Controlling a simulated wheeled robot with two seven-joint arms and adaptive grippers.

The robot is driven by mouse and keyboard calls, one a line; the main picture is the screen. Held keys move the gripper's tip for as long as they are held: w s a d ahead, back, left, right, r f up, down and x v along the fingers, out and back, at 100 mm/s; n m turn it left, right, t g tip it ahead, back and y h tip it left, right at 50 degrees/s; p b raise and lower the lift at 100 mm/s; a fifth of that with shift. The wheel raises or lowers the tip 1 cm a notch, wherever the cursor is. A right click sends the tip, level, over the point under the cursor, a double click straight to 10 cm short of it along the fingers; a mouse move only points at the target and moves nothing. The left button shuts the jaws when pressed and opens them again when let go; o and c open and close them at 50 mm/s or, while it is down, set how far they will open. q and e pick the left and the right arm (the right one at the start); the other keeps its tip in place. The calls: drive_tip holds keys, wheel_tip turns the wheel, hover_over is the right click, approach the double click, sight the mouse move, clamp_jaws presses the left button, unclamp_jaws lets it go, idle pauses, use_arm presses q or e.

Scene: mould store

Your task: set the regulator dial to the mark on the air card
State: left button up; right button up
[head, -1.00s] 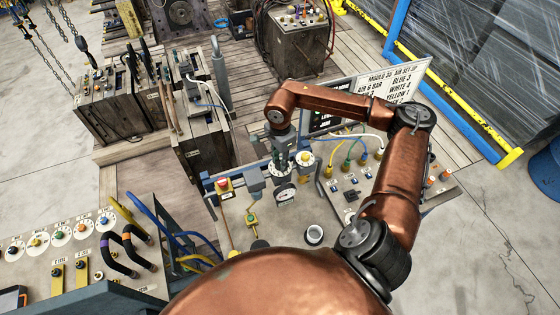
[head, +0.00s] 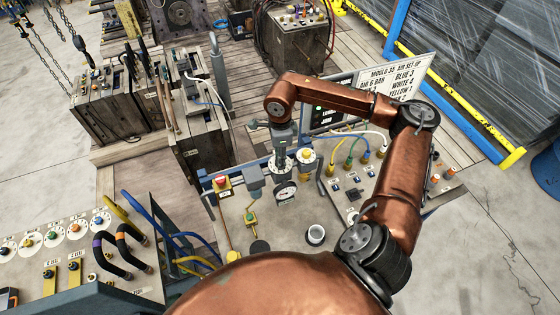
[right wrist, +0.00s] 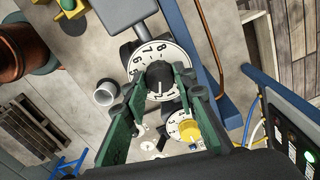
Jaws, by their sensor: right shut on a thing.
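The regulator dial (right wrist: 177,52) is a white disc with black numerals and a dark centre knob (right wrist: 160,76). It also shows in the head view (head: 280,172), partly hidden under my gripper. My right gripper (right wrist: 159,86), with green fingers, is shut on the knob from both sides. It also shows in the head view (head: 281,150), coming down from above. The air card (head: 400,78) stands behind the panel and reads "AIR 6 BAR". My left gripper is out of view.
A yellow knob (head: 307,156) on a white disc sits right beside the dial. A round gauge (head: 285,193) is in front. Mould blocks (head: 195,140) stand behind left.

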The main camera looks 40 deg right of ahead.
drive_tip(key=m+b, duration=0.2)
drive_tip(key=m, duration=0.3)
drive_tip(key=shift+f+m+b, duration=0.1)
drive_tip(key=shift+m+b, duration=0.2)
drive_tip(key=shift+b, duration=0.1)
drive_tip(key=m+b, duration=0.1)
drive_tip(key=m, duration=0.1)
drive_tip(key=shift+m, duration=0.4)
drive_tip(key=m+b, duration=0.1)
drive_tip(key=m, duration=0.2)
drive_tip(key=shift+m, duration=0.3)
drive_tip(key=m+b, duration=0.1)
drive_tip(key=m, duration=0.5)
drive_tip(key=m+b, duration=0.1)
drive_tip(key=m, duration=0.5)
drive_tip(key=shift+m, duration=0.4)
drive_tip(key=o, duration=1.2)
drive_tip(key=shift+c, duration=0.2)
